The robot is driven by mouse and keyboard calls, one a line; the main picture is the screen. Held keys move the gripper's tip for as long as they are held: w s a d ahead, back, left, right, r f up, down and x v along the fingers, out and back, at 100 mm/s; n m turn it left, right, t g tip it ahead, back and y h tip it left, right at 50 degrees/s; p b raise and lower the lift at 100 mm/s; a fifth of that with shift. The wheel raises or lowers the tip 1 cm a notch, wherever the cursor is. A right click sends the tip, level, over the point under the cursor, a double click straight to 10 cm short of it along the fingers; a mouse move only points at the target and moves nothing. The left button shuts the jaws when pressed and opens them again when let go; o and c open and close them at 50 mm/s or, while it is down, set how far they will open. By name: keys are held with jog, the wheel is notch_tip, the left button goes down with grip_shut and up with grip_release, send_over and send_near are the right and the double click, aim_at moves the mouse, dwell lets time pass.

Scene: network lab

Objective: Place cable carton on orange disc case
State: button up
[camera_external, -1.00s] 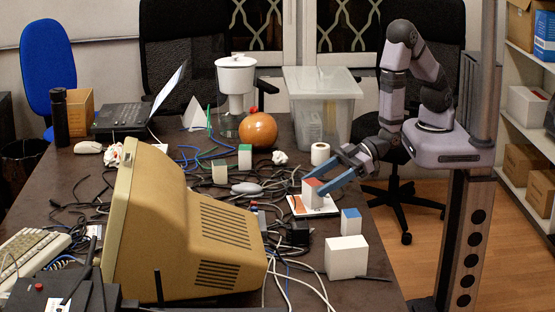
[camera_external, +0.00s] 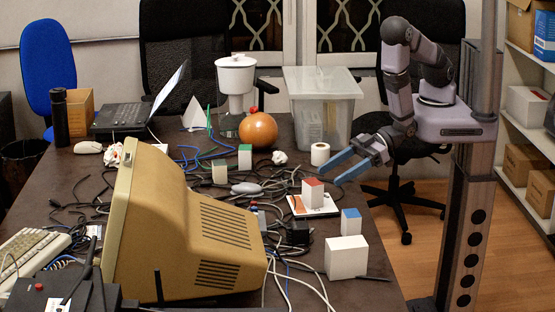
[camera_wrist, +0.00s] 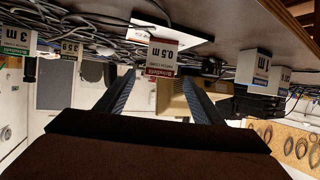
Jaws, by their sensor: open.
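The red-topped white cable carton (camera_external: 313,192), marked 0.5 m in the wrist view (camera_wrist: 162,50), stands upright on the orange and white disc case (camera_external: 298,205). The case's white part also shows behind the carton in the wrist view (camera_wrist: 190,30). My gripper (camera_external: 343,162) is open and empty, to the right of the carton and somewhat above it, apart from it. In the wrist view the carton shows beyond the gap between my two fingers (camera_wrist: 157,95).
A blue-topped carton (camera_external: 351,222) and a larger white box (camera_external: 346,257) stand in front on the right. A paper roll (camera_external: 320,154) stands behind.

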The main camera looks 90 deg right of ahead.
jog(key=shift+d, duration=0.1)
dwell(0.3)
jog(key=shift+w+d+f+m+g+h, duration=0.1)
jog(key=shift+w+d+m+g+h, duration=0.3)
jog(key=shift+w+d+h, duration=0.1)
jog(key=d+g, duration=0.1)
jog(key=w+d+m+g+h, duration=0.1)
jog(key=d, duration=0.1)
jog(key=shift+d+f, duration=0.15)
jog(key=shift+d, duration=0.05)
jog(key=s+d+r+m+g+h, duration=0.1)
jog(key=s+d+r+g, duration=0.3)
jog(key=s+d, duration=0.3)
jog(key=s+d+r+m+g+h, duration=0.1)
jog(key=s+d+r+g+h, duration=0.1)
jog(key=s+d+r+g, duration=0.3)
jog(key=s+d, duration=0.3)
jog(key=d, duration=0.2)
jog(key=shift+s+d+m+g, duration=0.15)
jog(key=shift+d+m+g, duration=0.2)
jog(key=shift+m+g, duration=0.05)
jog(key=shift+r, duration=0.1)
jog(key=shift+r, duration=0.1)
